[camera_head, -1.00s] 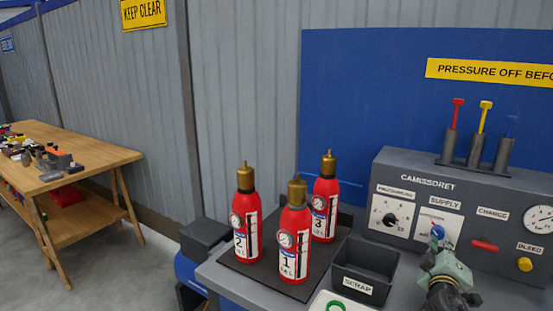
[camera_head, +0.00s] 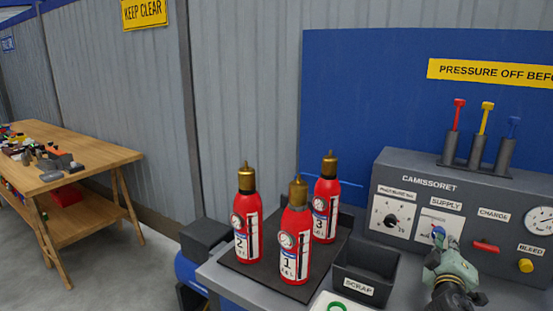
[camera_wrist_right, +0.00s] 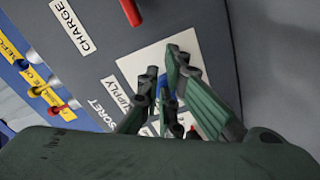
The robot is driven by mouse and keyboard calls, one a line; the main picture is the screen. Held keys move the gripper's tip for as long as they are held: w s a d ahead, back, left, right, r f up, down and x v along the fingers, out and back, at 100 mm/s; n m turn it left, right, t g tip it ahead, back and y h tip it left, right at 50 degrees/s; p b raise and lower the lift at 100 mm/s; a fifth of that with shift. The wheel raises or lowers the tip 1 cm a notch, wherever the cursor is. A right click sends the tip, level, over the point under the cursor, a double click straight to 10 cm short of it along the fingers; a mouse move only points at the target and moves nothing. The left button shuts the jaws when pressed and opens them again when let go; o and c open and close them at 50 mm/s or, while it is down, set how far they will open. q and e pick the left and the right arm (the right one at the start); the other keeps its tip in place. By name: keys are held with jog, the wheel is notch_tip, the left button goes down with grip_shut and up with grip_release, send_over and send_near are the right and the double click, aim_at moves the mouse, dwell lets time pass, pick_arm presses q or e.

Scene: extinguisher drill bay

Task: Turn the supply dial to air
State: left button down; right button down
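The supply dial (camera_head: 438,232) is a small blue knob on a white plate under the SUPPLY label, on the grey panel (camera_head: 400,170). In the right wrist view the blue dial (camera_wrist_right: 163,84) shows between the fingertips. My right gripper (camera_head: 441,248) is at the dial from the front. Its fingertips (camera_wrist_right: 164,72) are drawn close together, one on each side of the knob, and look shut on it. The fingers hide much of the plate, and its markings are too small to read. My left gripper is out of view.
A black knob (camera_head: 392,218) is left of the dial; a red handle (camera_head: 485,247) and yellow bleed knob (camera_head: 525,265) are to the right. A scrap bin (camera_head: 365,268) and red extinguishers (camera_head: 295,245) stand on the bench. A wooden table (camera_head: 100,158) is far left.

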jog(key=v, duration=0.2)
jog(key=p+v, duration=0.1)
jog(key=v, duration=0.2)
jog(key=shift+s+d+f, duration=0.2)
jog(key=shift+s+d, duration=0.1)
jog(key=shift+s, duration=0.05)
jog(key=shift+p, duration=0.3)
